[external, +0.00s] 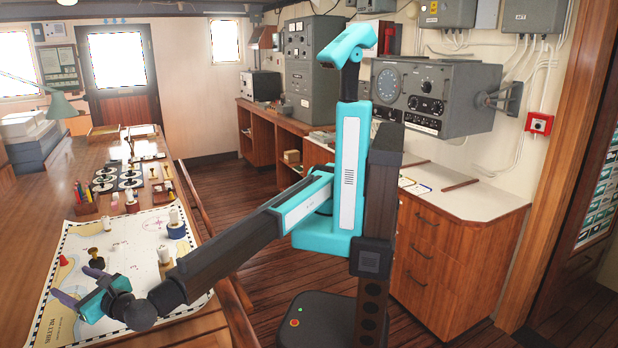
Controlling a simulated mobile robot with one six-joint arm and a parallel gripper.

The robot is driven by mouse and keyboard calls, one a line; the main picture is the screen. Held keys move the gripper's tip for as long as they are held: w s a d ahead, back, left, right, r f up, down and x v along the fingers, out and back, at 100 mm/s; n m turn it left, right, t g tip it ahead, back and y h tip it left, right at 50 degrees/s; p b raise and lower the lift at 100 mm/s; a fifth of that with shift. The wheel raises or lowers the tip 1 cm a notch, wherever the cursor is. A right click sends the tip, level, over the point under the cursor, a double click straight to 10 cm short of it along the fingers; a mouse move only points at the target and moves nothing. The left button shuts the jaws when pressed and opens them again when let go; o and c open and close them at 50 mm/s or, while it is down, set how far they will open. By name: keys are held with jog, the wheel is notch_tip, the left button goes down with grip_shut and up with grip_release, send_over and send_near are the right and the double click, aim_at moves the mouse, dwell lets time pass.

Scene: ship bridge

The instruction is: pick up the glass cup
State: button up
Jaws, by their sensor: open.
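My gripper (76,284) is at the lower left, low over the near left part of the chart (70,322) on the wooden table. Its two purple-grey fingers are spread apart, with nothing seen between them. I cannot make out a glass cup for certain; it may be hidden or too small to tell. A small dark and brass piece (95,258) stands just beyond the fingers. A pale upright piece (117,252) stands to its right, and a white cylinder (164,256) stands farther right on the chart, partly behind my arm.
A white and blue roll (176,226) stands at the chart's right edge. Pencils in a holder (84,200) and round dark discs (104,179) lie farther back on the table. A wooden rail (190,195) runs along the table's right side. A cabinet (465,250) stands at right.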

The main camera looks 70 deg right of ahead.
jog(key=shift+f, duration=0.1)
jog(key=shift+f+p, duration=0.85)
jog(key=shift+f, duration=2)
jog(key=shift+f, duration=0.55)
jog(key=shift+w+d+p, duration=0.15)
jog(key=shift+w+p, duration=0.4)
jog(key=shift+w, duration=0.7)
jog(key=shift+w+d+p, duration=0.1)
jog(key=shift+w+p, duration=0.4)
jog(key=shift+w, duration=0.75)
jog(key=c, duration=1.1)
jog(key=shift+c, duration=0.3)
